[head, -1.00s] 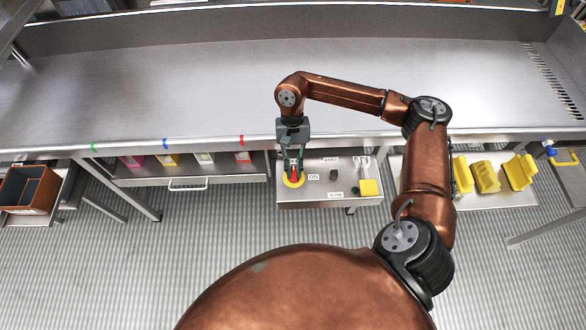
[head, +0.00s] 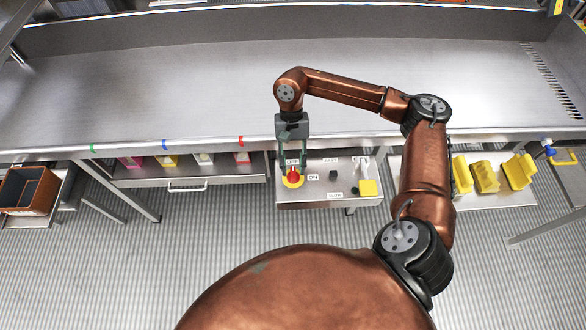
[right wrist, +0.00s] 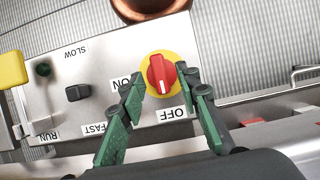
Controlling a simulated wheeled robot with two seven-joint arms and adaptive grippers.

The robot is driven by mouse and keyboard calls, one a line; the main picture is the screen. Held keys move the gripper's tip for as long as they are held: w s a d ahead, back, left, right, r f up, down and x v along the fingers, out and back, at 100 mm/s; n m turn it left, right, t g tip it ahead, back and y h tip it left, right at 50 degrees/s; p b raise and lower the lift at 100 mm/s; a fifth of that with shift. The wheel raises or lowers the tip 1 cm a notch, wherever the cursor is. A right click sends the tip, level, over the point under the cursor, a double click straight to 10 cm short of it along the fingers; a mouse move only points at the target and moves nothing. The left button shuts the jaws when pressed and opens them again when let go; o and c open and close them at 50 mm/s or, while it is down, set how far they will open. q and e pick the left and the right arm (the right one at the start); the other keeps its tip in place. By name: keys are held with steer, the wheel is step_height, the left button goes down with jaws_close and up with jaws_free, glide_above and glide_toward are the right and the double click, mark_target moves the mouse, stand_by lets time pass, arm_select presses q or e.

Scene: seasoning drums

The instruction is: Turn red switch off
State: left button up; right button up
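The red switch (head: 293,175) is a rotary knob on a yellow disc at the left of a grey control panel (head: 320,185). In the right wrist view the red switch (right wrist: 160,74) has its raised bar lined up roughly toward the OFF label (right wrist: 172,114); the ON label (right wrist: 122,83) is off to its side. My right gripper (head: 292,163) is open above the switch. In the right wrist view the right gripper's green fingers (right wrist: 162,82) stand apart on either side of the knob, with nothing between them held. My left gripper is not in view.
The panel also has a black switch (right wrist: 77,92) with SLOW and FAST labels, a dark green button (right wrist: 43,69) and a yellow block (head: 369,188). Yellow pieces (head: 486,177) lie to the right. The long steel counter (head: 150,85) behind is clear.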

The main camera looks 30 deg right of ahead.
steer(key=v, duration=1)
steer(key=shift+r, duration=0.25)
